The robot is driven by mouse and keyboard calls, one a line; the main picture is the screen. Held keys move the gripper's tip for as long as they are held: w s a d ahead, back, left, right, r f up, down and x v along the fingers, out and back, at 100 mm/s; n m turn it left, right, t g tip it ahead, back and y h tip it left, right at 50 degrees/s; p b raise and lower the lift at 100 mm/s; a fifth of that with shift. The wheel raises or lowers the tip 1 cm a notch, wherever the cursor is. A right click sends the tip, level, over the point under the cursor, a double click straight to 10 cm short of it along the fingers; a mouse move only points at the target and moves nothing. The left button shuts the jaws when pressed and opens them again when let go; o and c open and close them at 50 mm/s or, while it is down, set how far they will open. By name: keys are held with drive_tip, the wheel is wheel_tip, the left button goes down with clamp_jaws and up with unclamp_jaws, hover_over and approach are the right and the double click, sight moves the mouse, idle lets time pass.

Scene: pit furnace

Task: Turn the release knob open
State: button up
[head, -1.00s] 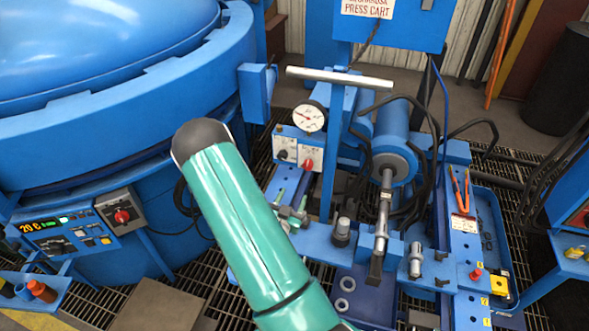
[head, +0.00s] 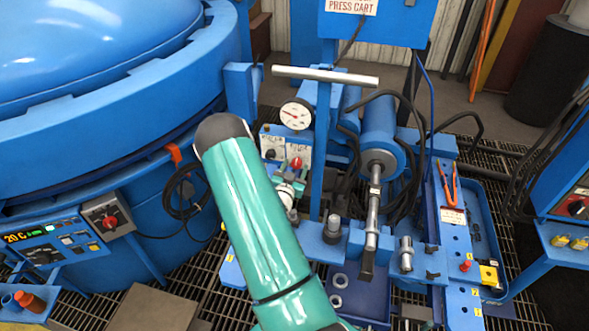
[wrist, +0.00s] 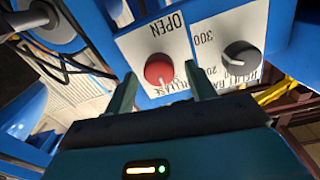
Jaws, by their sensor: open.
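The release knob (wrist: 159,68) is round and red on a white plate lettered OPEN and RELEASE in the wrist view. A pale mark on it points toward the lower edge of the picture. In the head view the knob (head: 296,163) is small, on the press cart's panel. My gripper (wrist: 161,77) is open, its two green fingers to the left and right of the knob's lower part in the picture. I cannot tell whether they touch it. In the head view my gripper (head: 287,190) is just below the panel, partly hidden by my arm.
A black relief knob (wrist: 241,57) sits on the plate right of the release knob, close to my right finger. A dial gauge (head: 296,114) stands above the panel. A steel T-bar (head: 325,76) and blue cylinder (head: 379,140) are nearby. The furnace (head: 110,110) fills the left.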

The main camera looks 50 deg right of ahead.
drive_tip(key=c, duration=1)
drive_tip(key=shift+o, duration=0.2)
drive_tip(key=shift+n, duration=0.3)
drive_tip(key=n, duration=0.4)
drive_tip(key=shift+w, duration=0.1)
drive_tip(key=n, duration=0.4)
drive_tip(key=shift+f, duration=0.1)
drive_tip(key=n, duration=0.5)
drive_tip(key=shift+n+t, duration=0.3)
drive_tip(key=shift+t, duration=0.1)
drive_tip(key=shift+n, duration=1.7)
